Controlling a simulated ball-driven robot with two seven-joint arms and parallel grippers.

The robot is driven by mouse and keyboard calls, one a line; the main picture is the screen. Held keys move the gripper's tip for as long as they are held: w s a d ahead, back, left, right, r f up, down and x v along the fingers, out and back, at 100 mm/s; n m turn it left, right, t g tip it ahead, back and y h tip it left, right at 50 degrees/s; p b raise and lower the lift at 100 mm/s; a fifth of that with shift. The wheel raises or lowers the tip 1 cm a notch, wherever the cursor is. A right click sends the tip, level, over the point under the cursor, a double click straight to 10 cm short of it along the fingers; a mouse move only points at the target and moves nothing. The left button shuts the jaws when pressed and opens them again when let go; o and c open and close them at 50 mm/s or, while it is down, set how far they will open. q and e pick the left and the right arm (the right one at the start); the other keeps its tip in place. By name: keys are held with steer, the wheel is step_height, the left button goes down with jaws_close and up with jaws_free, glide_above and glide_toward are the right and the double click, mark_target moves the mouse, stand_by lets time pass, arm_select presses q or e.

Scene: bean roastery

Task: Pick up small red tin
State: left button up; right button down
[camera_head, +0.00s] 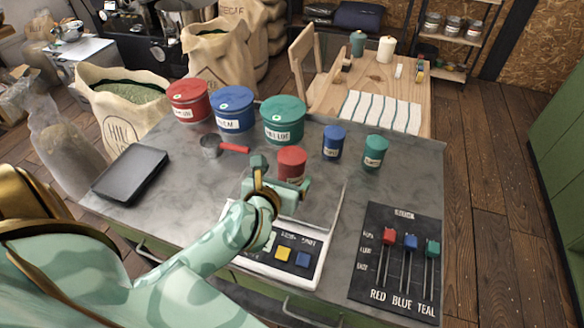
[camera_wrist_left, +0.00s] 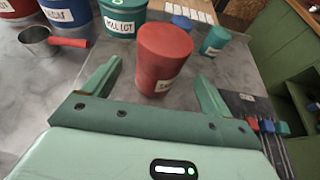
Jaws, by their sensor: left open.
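The small red tin (camera_head: 291,163) stands upright on the grey counter, just beyond my left gripper in the head view. In the left wrist view the small red tin (camera_wrist_left: 163,58) stands ahead of the gap between the fingers, with a pale label low on its front. My left gripper (camera_head: 282,180) is open and empty; its two fingers (camera_wrist_left: 155,85) are spread on either side of the tin's line. I cannot tell from these views whether either finger touches the tin. In the head view, the gripper hides the tin's lower part. My right gripper is not in view.
Large red (camera_head: 188,101), blue (camera_head: 233,108) and teal (camera_head: 283,120) tins stand behind. Small blue (camera_head: 333,142) and teal (camera_head: 375,152) tins stand to the right. A red-handled metal scoop (camera_head: 212,146) lies left. A scale (camera_head: 300,262) and a slider panel (camera_head: 395,265) are in front.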

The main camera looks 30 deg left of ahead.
arm_select(q)
steer(key=x, duration=0.5)
steer(key=shift+w+a, duration=0.1)
steer(key=shift+w, duration=0.3)
steer(key=shift+s, duration=0.1)
steer(key=c, duration=1.2)
steer(key=shift+r, duration=0.1)
steer(key=shift+c, duration=0.2)
